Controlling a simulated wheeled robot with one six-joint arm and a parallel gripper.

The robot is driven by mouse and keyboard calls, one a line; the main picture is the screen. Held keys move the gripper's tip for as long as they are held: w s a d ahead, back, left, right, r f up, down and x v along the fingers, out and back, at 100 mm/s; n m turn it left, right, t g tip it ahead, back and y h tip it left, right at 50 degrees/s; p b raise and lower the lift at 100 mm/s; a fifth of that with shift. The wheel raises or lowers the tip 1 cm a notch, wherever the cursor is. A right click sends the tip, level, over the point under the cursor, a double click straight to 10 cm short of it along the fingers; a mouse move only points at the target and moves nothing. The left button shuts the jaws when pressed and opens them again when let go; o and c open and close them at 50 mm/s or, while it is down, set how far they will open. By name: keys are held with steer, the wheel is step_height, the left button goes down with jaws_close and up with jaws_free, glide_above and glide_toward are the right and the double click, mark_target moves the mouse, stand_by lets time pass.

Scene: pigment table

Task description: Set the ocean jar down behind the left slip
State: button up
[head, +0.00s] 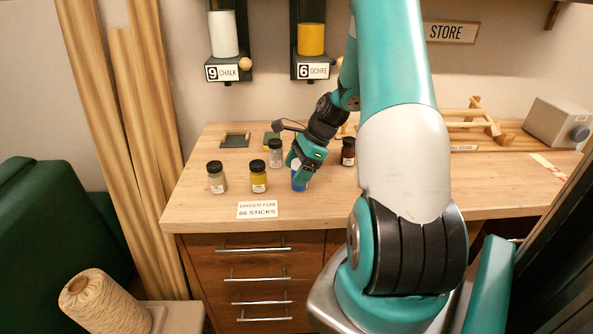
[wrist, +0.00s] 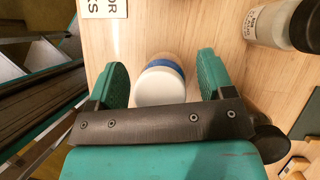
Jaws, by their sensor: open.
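The blue jar (head: 299,184), likely the ocean jar, stands on the table near its front edge, mostly hidden by my gripper. In the wrist view its white lid (wrist: 160,88) and a band of blue lie between the two green fingers. My gripper (head: 301,171) is open around it, with a gap visible on each side in the wrist view (wrist: 162,66). A dark green square (head: 235,141), likely the left slip, lies flat at the back left of the table.
A beige jar (head: 216,179), a yellow jar (head: 258,179) and a pale grey jar (head: 276,155) stand left of my gripper. A brown jar (head: 348,153) stands to the right. An order card (head: 257,209) is at the front edge. A wooden rack (head: 465,124) is at the back right.

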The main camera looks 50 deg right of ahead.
steer(key=v, duration=1.2)
steer(key=w+a+r+n+g, duration=0.1)
steer(key=w+a+r+n, duration=0.15)
steer(key=a+n, duration=0.8)
steer(key=w+a+r+n+g, duration=0.1)
steer(key=a+r+n, duration=0.4)
steer(key=a, duration=1.1)
steer(key=s+a+n+g, duration=0.1)
steer(key=s+a+n, duration=1.4)
steer(key=a+n, duration=0.1)
steer(key=shift+s+r+n+g+h+b, duration=0.3)
steer(key=shift+r+n, duration=0.1)
steer(key=shift+n, duration=0.15)
